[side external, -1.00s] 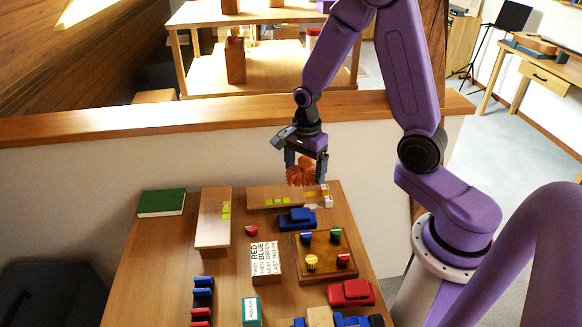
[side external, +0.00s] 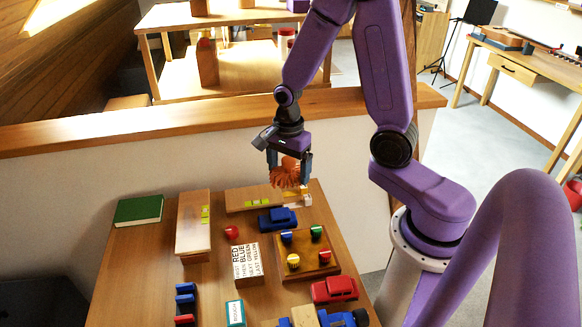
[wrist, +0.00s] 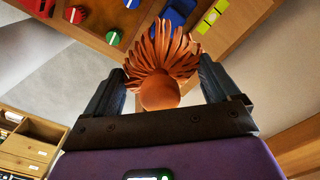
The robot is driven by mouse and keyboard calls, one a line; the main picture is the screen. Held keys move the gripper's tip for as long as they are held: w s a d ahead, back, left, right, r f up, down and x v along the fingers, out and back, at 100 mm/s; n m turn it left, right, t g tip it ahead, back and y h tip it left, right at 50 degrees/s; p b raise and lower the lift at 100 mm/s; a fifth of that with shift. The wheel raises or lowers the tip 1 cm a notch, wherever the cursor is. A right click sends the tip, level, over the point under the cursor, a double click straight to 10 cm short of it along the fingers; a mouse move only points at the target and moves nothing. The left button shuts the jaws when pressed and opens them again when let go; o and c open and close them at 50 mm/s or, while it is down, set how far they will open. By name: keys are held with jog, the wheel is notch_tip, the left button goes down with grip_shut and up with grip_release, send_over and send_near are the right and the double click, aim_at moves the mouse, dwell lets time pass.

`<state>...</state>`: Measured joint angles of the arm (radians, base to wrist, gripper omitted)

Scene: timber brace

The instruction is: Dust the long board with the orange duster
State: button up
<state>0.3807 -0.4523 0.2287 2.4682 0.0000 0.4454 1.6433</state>
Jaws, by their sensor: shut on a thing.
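The orange duster (side external: 286,175) has a rounded orange end and a fan of bristles. My gripper (side external: 289,165) is shut on it and holds it above the far right of the table. In the wrist view the duster (wrist: 160,92) sits between the two fingers, bristles pointing away. Two wooden boards bear yellow-green squares: one at the left (side external: 193,225), raised and running front to back, and one lying along the far edge (side external: 238,198). I cannot tell for certain which is the long board. The duster appears above the far board's right end, apart from it.
A blue toy car (side external: 277,220) stands close in front of the far board. A wooden tray with coloured pegs (side external: 307,262), a lettered block (side external: 247,265), a red car (side external: 334,289) and a green book (side external: 139,210) share the table (side external: 140,265). A low wall (side external: 100,180) stands behind.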

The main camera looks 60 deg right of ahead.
jog(key=w+a+f, duration=0.1)
jog(key=w+a, duration=0.8)
jog(key=w, duration=0.1)
send_over(188, 238)
notch_tip(188, 238, down, 3)
jog(key=shift+s+a+f, duration=0.1)
jog(key=shift+f, duration=3.3)
jog(key=shift+w+d+f, duration=0.35)
jog(key=shift+w+f, duration=0.05)
jog(key=shift+f, duration=0.3)
jog(key=shift+c, duration=0.4)
jog(key=shift+w+d, duration=3.75)
jog(key=shift+d, duration=0.05)
jog(key=shift+s+a, duration=4.1)
notch_tip(188, 238, up, 8)
jog(key=shift+r, duration=0.15)
